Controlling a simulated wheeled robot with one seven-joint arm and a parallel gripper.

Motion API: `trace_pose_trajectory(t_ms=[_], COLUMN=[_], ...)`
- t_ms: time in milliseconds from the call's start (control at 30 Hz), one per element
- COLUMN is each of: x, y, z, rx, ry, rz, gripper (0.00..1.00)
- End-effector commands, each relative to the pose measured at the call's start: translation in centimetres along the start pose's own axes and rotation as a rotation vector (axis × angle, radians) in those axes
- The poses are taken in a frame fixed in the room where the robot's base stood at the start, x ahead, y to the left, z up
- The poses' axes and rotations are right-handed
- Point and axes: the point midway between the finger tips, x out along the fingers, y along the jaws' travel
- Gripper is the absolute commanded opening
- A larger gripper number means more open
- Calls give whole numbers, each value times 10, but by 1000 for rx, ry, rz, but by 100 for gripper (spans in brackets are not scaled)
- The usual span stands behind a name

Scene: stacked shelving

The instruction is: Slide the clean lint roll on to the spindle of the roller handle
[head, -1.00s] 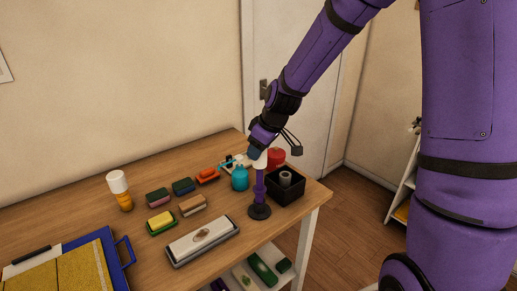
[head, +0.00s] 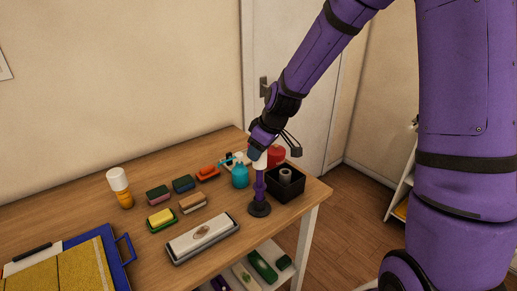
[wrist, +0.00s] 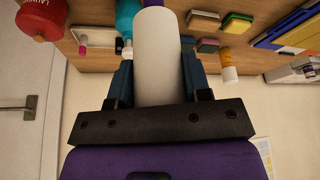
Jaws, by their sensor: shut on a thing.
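The clean lint roll is a plain white cylinder (wrist: 157,62), held between the two fingers of my gripper (wrist: 156,85). In the head view the roll (head: 260,161) shows just under my gripper (head: 258,150). The purple roller handle (head: 260,186) stands upright on a dark round base (head: 259,209) near the table's right front. The roll is in line above the handle, and its lower end appears to meet the purple part. A bit of purple (wrist: 152,3) shows past the roll's far end in the wrist view. The spindle is hidden; I cannot tell how deep it sits in the roll.
A black box (head: 287,193) with a grey roll (head: 285,175) stands right beside the handle. A teal bottle (head: 240,177) is close on the left, a red container (head: 276,155) behind. A sharpening stone (head: 202,238) and several sponges lie further left.

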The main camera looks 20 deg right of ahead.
Motion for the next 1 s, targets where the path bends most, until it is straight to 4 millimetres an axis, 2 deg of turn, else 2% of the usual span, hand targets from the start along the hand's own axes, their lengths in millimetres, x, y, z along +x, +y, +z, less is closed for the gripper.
trace_pose_trajectory(t_ms=[133,167,267,667,767,1000], x=[0,0,0,-6,-18,-58], y=[0,0,0,1,1,1], z=[0,0,0,0,0,0], rx=[0,0,0,0,0,1], ry=[0,0,0,1,2,3], rz=[0,0,0,2,3,5], gripper=[33,51,74,74,74,74])
